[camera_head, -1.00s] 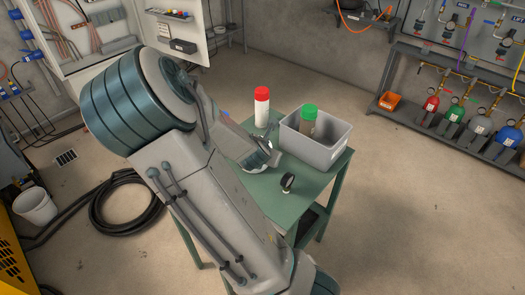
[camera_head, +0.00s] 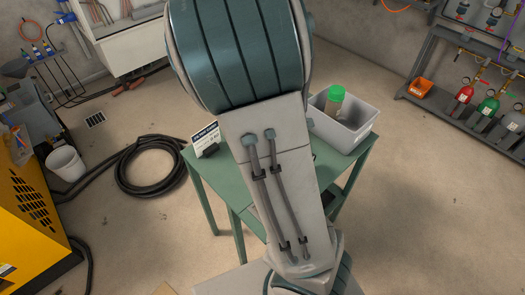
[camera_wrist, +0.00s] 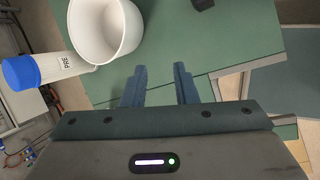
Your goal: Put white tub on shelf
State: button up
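A white round tub (camera_wrist: 105,30) stands open side up on the green table, at the upper left of the wrist view. My gripper (camera_wrist: 160,70) is open and empty, with its fingers below and to the right of the tub, apart from it in the picture. In the head view, my arm covers the middle of the table, and the tub and gripper are hidden. A grey shelf rack (camera_head: 440,117) with gas cylinders stands at the right. I cannot tell whether this is the task's shelf.
A white bottle with a blue cap (camera_wrist: 35,71) lies close beside the tub in the picture. A grey bin (camera_head: 352,137) holds a green-capped bottle (camera_head: 334,98). A small sign (camera_head: 206,138) stands on the table's left. A hose coil and a white bucket (camera_head: 65,164) are on the floor.

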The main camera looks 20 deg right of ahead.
jog(key=s+a+r+m+y, duration=0.2)
jog(key=s+a+r+m, duration=0.3)
jog(key=s+r+m, duration=0.1)
jog(key=s+a+r+m+g+y, duration=0.1)
jog(key=s+a+r+m, duration=0.5)
jog(key=r+m, duration=0.3)
jog(key=shift+m+y, duration=0.4)
jog(key=shift+m, duration=0.7)
jog(key=shift+o, duration=0.9)
jog(key=shift+s+a+r+m, duration=0.2)
jog(key=shift+s+a+m, duration=0.1)
jog(key=shift+m, duration=0.1)
